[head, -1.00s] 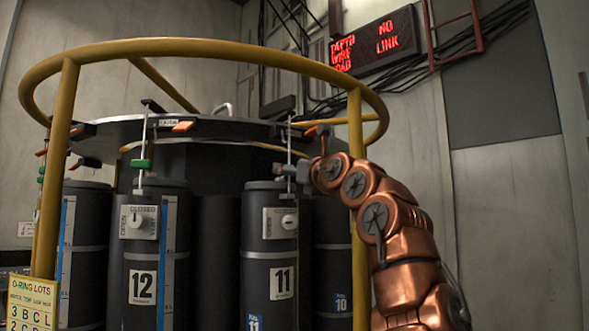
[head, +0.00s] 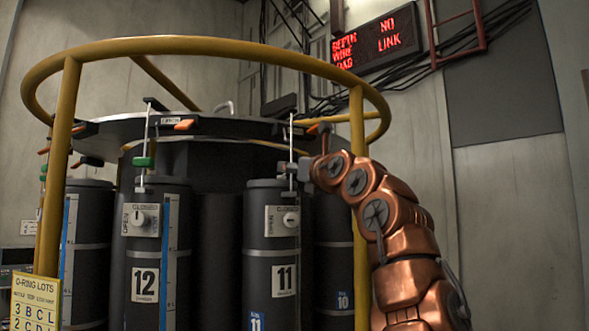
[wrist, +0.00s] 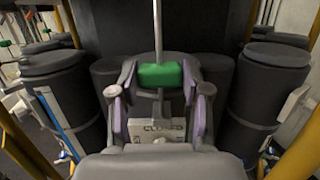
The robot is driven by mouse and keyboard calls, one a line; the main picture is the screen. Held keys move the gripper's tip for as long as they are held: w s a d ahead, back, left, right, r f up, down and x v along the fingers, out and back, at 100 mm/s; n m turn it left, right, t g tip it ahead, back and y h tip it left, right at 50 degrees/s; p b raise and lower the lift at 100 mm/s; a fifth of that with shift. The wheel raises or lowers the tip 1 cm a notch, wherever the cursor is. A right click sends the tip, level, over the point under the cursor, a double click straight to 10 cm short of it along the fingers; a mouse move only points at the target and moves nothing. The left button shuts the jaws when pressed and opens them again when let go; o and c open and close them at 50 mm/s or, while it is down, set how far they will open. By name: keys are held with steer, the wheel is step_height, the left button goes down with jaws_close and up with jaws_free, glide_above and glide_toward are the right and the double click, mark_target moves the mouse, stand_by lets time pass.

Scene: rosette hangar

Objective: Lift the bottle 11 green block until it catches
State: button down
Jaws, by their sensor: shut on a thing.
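Bottle 11 (head: 271,240) stands upright in the rosette frame, its number label facing out. In the wrist view its green block (wrist: 160,75) sits on a thin vertical rod above the CLOSED plate (wrist: 158,131). My gripper (wrist: 160,88) is shut on the green block, one finger on each side. In the head view my gripper (head: 300,173) is at the rod of bottle 11, just above the bottle's top. The green block is hidden there behind the gripper. An orange lever (head: 316,129) shows at the rim above.
Bottle 12 (head: 150,255) stands to the left, with its own green block (head: 144,162) on a rod. A yellow ring rail (head: 210,47) and its post (head: 358,200) surround the bottles, the post close to my arm. A red-lettered display (head: 375,42) hangs on the wall.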

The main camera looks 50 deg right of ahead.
step_height(320, 180, up, 9)
steer(key=p, duration=0.8)
steer(key=shift+r+p, duration=0.1)
steer(key=shift+p, duration=0.3)
stand_by(0.9)
steer(key=c, duration=0.6)
jaws_free()
steer(key=shift+o, duration=0.2)
steer(key=b+v, duration=0.5)
steer(key=v, duration=0.4)
steer(key=shift+b, duration=0.3)
stand_by(0.3)
